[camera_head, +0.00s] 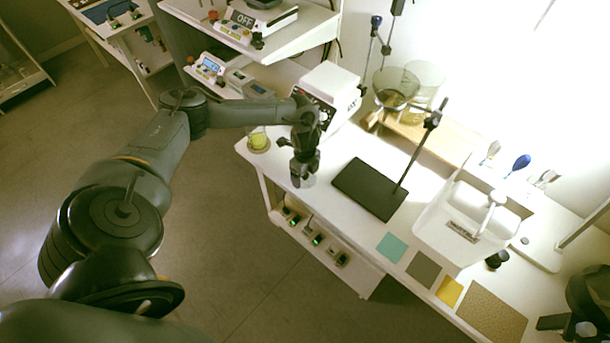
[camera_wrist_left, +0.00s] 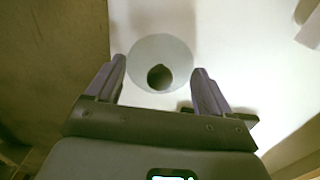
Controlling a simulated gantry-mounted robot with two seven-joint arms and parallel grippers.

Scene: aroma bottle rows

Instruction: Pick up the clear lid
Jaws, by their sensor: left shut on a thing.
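The clear lid (camera_wrist_left: 160,52) shows in the left wrist view as a pale, see-through disc with a dark round knob (camera_wrist_left: 159,78). My left gripper (camera_wrist_left: 157,84) has a finger on each side of the knob and is shut on the lid; the exact contact is hard to see. In the head view my left gripper (camera_head: 304,170) points down at the left end of the white bench, and a clear round shape (camera_head: 304,182) shows under its tips. A dark gripper part, my right one (camera_head: 568,324), shows at the lower right edge, partly cut off.
A beaker with yellow liquid (camera_head: 258,141) stands left of my left gripper. A black stand base (camera_head: 370,188) with a rod lies to its right. A white device (camera_head: 328,92) stands behind. Coloured mats (camera_head: 392,247) and a white box (camera_head: 465,222) are farther right.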

